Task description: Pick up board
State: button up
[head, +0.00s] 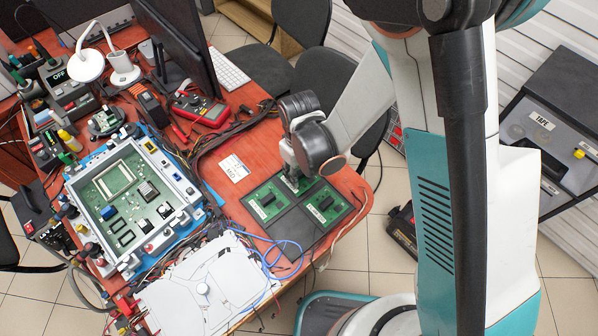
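Green circuit boards with black chips lie in a dark tray (294,232) at the right end of the red table. One board (266,204) is at the tray's left and another board (327,208) at its right. A third board (306,183) is at the back, partly hidden by my gripper (295,178). My gripper points down at this back board, its fingers at or just above it. I cannot tell whether they touch it or how far apart they are. The front section of the tray is bare.
A large framed circuit panel (103,181) fills the table's left side, with a white plate (185,299) in front. Blue and black cables (284,246) run beside the tray.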

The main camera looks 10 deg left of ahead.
aim_at(299, 173)
notch_tip(299, 173, up, 19)
jog(key=p, duration=0.6)
jog(key=shift+r, duration=0.2)
